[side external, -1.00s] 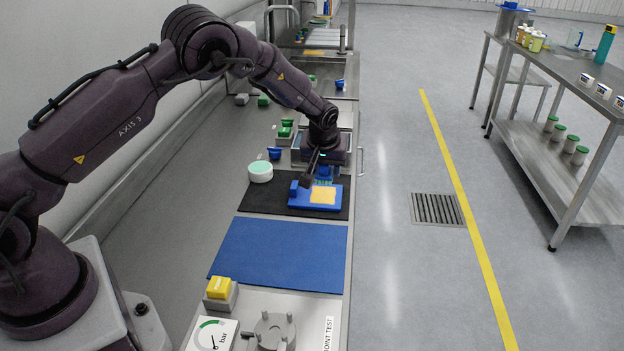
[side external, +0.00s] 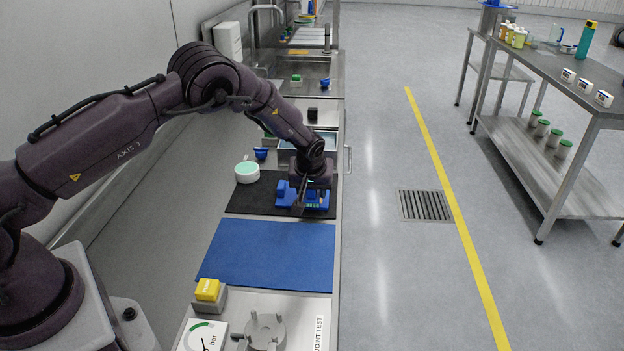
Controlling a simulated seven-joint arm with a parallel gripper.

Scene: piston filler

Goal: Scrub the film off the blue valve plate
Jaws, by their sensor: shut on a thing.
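The blue valve plate (side external: 283,199) lies on the black mat (side external: 245,201) in the side external view. My gripper (side external: 308,190) points down right over the plate and covers much of it. It is shut on a small blue brush (side external: 313,203) with greenish bristles, low at the plate's top face. I cannot tell for certain whether the bristles touch. The yellowish film patch is not visible now; whether it is hidden behind the gripper and brush or gone cannot be told.
A round white tub with a pale green top (side external: 247,173) stands left of the plate. A small blue cup (side external: 261,153) is behind it. A blue mat (side external: 266,250) in front is clear. A yellow block (side external: 207,289) and metal fixture (side external: 262,331) stand nearest.

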